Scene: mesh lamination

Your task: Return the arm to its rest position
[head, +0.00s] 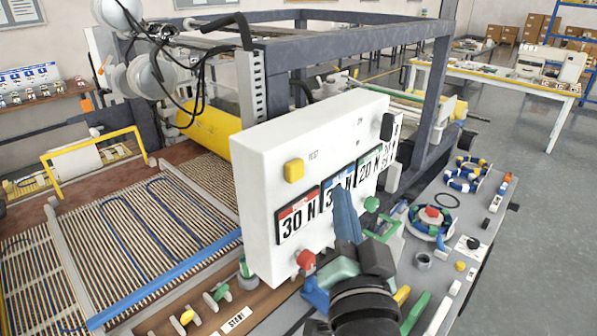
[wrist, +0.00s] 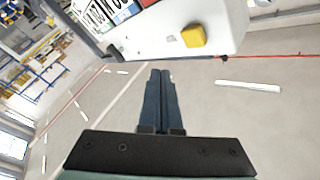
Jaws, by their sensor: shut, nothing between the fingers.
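My gripper (head: 346,215) shows in the head view in front of the lower part of a white control box, with its blue fingers pointing up. In the wrist view my gripper (wrist: 161,78) has its two fingers side by side, shut and empty. The white control box (head: 262,180) carries cards marked 30 N and 20 N, a yellow button (head: 294,171), a red knob (head: 306,260) and a green knob (head: 372,204). My fingers overlap the middle card in the picture; I cannot tell whether they touch the box. The yellow button also shows in the wrist view (wrist: 194,36).
A grey machine frame (head: 300,52) with a yellow roller (head: 212,118) stands behind the box. A slatted bed (head: 130,225) with blue tubing lies at left. A grey bench (head: 470,215) at right holds coiled rings and small parts. Open floor (head: 545,240) lies beyond it.

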